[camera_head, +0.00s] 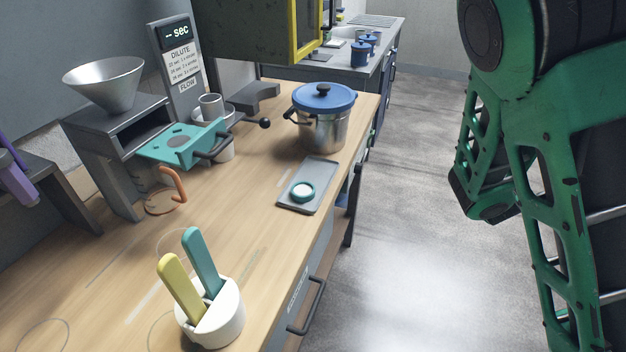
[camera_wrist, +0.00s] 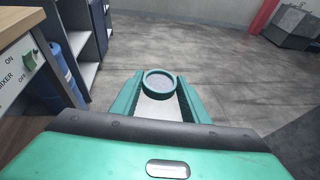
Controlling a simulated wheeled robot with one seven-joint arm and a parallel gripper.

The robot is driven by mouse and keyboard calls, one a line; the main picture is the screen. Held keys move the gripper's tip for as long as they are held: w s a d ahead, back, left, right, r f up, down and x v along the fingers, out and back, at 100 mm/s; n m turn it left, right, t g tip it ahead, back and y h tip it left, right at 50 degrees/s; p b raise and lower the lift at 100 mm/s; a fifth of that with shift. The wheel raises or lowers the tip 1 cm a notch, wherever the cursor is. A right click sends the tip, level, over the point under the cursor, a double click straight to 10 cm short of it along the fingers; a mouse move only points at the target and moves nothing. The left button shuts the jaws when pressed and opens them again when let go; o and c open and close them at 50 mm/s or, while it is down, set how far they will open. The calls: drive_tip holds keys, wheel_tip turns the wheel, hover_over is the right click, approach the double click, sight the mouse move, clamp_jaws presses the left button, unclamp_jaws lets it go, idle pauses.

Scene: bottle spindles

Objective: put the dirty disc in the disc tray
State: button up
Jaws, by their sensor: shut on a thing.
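In the head view a flat grey tray (camera_head: 321,172) lies near the bench's right edge. A second disc (camera_head: 302,192), teal-rimmed with a clean white face, lies on its near part; the far part is bare. My gripper and the held disc are not visible in the head view.
A steel pot (camera_head: 322,125) with a blue lid stands just behind the tray. A white holder (camera_head: 213,322) with yellow and teal handles is at the front of the bench. An orange hook stand (camera_head: 172,190) is to the left. The wrist view shows a blue canister (camera_wrist: 68,75) under the bench.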

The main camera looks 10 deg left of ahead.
drive_tip(key=shift+a, duration=0.1)
drive_tip(key=a+n+y, duration=0.2)
drive_tip(key=a+y, duration=0.1)
drive_tip(key=a, duration=1.1)
drive_tip(key=s+a+r+n+y, duration=0.1)
drive_tip(key=s+a+r, duration=0.1)
drive_tip(key=a, duration=0.6)
drive_tip(key=s+a+r+n+y, duration=0.2)
drive_tip(key=s+a, duration=0.3)
drive_tip(key=a, duration=0.3)
drive_tip(key=s+a+r+n+y, duration=0.1)
drive_tip(key=s+a, duration=0.3)
drive_tip(key=a, duration=0.5)
drive_tip(key=shift+s+r+y, duration=0.2)
drive_tip(key=shift+r+y, duration=0.2)
drive_tip(key=shift+r, duration=0.45)
drive_tip(key=s+a+r+n+y, duration=0.2)
drive_tip(key=s+a+r, duration=0.4)
drive_tip(key=s+a, duration=0.35)
hover_over(319, 176)
drive_tip(key=shift+g, duration=0.3)
wheel_tip(319, 176, down, 7)
drive_tip(key=shift+f, duration=2.1)
drive_tip(key=shift+f, duration=0.1)
